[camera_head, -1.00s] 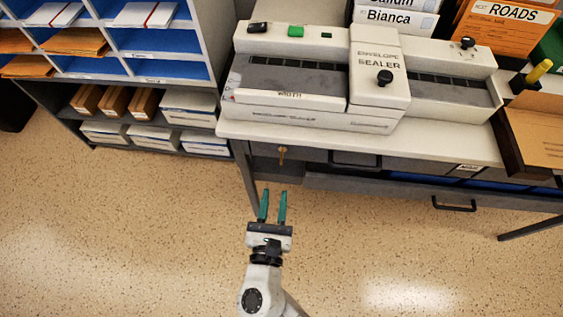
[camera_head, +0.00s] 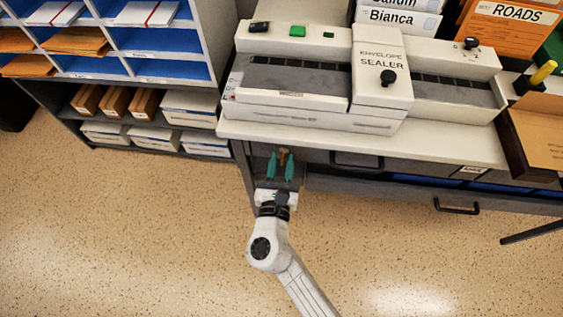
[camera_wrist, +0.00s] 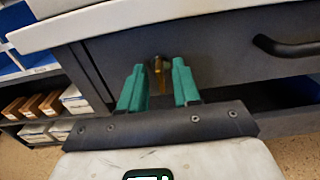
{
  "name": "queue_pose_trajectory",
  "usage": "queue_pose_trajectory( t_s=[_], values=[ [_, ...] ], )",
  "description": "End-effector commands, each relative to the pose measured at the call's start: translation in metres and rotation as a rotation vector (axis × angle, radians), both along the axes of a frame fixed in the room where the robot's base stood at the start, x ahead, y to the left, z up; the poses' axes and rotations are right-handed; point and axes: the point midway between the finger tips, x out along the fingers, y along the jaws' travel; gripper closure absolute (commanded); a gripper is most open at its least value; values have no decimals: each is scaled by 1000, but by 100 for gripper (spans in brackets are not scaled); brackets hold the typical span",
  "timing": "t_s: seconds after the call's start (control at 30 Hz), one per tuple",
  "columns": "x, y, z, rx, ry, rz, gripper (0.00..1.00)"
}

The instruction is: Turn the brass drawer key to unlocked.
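The brass drawer key (camera_head: 283,154) sits in the grey drawer front under the table top, near its left end. In the wrist view the brass key (camera_wrist: 157,68) hangs down from its lock, between and just beyond the two green fingers. My gripper (camera_head: 281,164) is open, its fingers on either side of the key in the picture. In the wrist view my gripper (camera_wrist: 160,85) shows a clear gap around the key, and neither finger visibly touches it. The lower part of the key shows between the fingers.
The table top edge (camera_head: 350,143) overhangs the drawer just above the key. A dark drawer handle (camera_wrist: 285,46) is to the right. An envelope sealer (camera_head: 310,85) stands on the table. A shelf unit (camera_head: 150,85) stands at left. The floor in front is clear.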

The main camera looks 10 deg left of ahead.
Motion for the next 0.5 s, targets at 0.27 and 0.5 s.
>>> queue_pose_trajectory(
  t_s=[0.27, 0.5],
  values=[
    [0, 0, 0, 0, 0, 0, 94],
    [0, 0, 0, 1, 0, 0, 100]
  ],
)
